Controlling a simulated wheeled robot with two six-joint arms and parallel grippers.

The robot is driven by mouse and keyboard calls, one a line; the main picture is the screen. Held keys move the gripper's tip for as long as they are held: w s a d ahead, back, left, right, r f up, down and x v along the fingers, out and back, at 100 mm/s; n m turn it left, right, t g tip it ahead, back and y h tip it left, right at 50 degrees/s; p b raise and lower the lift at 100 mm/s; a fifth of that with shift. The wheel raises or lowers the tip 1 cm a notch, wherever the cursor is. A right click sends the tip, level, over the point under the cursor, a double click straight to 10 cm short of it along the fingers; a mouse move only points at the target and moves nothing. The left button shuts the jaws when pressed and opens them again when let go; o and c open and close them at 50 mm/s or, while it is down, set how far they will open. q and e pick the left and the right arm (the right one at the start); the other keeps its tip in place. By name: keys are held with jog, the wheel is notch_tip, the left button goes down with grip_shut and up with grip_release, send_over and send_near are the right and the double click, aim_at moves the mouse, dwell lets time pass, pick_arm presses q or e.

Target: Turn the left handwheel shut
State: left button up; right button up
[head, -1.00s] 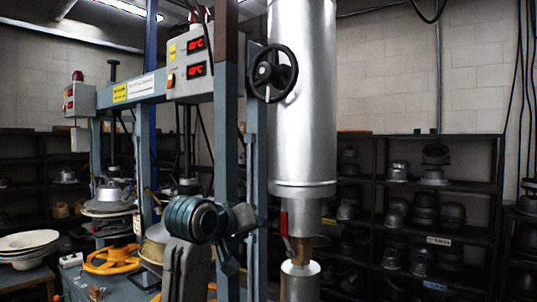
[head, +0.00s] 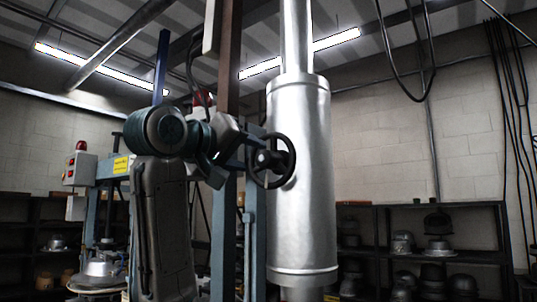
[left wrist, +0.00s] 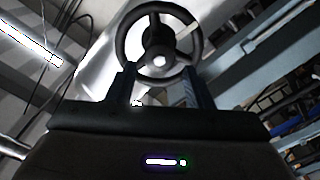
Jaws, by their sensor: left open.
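A black handwheel (head: 268,159) with a round rim and spokes stands in front of a large silver cylinder in the head view. The same handwheel (left wrist: 157,34) fills the top middle of the left wrist view. My left gripper (head: 250,136) is at the wheel's upper left in the head view, partly hidden behind my own wrist. In the left wrist view my left gripper (left wrist: 158,72) is open, its two fingers apart near the near edge of the rim. Nothing is held between them. Whether the fingers touch the rim I cannot tell. My right gripper is out of view.
The silver cylinder (head: 300,190) rises behind the wheel. Blue-grey press posts (head: 254,240) stand just beside it. A control box with a red lamp (head: 80,168) is at the left. Dark shelves with hat moulds (head: 438,250) line the back wall.

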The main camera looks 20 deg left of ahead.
aim_at(262, 156)
pick_arm(q)
jog(key=p+x, duration=0.3)
jog(key=x, duration=0.3)
jog(key=shift+w+d+r, duration=0.15)
jog(key=shift+r, duration=0.05)
jog(key=shift+w+d+f+p, duration=0.15)
jog(key=shift+w+p, duration=0.35)
jog(key=shift+w, duration=0.2)
jog(key=shift+c, duration=0.2)
jog(key=c, duration=0.7)
